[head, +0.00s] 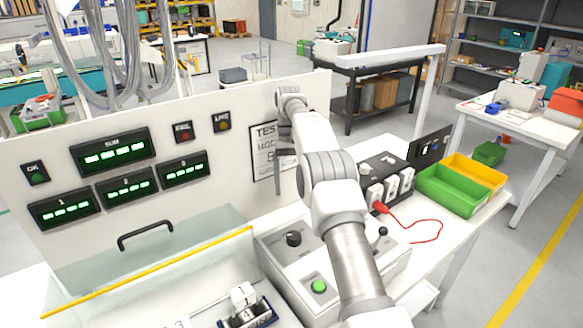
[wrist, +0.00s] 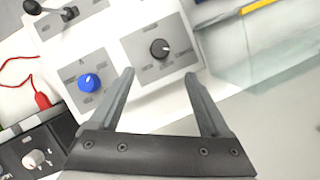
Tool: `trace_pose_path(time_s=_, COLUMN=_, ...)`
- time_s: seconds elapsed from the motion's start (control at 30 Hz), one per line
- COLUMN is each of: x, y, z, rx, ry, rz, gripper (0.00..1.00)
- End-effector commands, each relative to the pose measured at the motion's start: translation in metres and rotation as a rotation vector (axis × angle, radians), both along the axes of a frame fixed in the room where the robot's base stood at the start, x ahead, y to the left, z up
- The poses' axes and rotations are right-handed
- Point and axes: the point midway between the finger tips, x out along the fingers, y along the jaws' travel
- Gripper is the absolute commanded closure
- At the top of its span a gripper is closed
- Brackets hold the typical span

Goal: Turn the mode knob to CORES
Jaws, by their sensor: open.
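Two knobs show on the light console in the wrist view: a black knob (wrist: 160,48) on a grey plate and a blue knob (wrist: 90,82) on another grey plate. Small labels surround both, too blurred to read, so I cannot tell which is the mode knob or its setting. The black knob also shows in the head view (head: 293,239); my arm hides the blue one there. My gripper (wrist: 160,77) is open and empty, apart from both knobs. In the wrist view the black knob appears just beyond the gap between the fingertips, and the blue knob left of the left finger.
A green button (head: 319,286) and a black lever (head: 382,231) are on the console. A clear guard with a yellow edge (head: 150,270) stands left of it. A display panel (head: 240,150) rises behind. A red lead (head: 410,219) and green bin (head: 452,190) lie right.

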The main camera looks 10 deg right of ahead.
Motion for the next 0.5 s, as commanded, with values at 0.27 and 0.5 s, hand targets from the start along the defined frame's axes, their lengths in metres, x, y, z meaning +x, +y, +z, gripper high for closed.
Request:
trace_pose_path(time_s=0.27, x=0.006, y=-0.001, z=0.023, rx=0.000, ry=0.001, rz=0.000, gripper=0.19)
trace_pose_path(time_s=0.5, x=0.011, y=-0.001, z=0.032, rx=0.000, ry=0.001, rz=0.000, gripper=0.19)
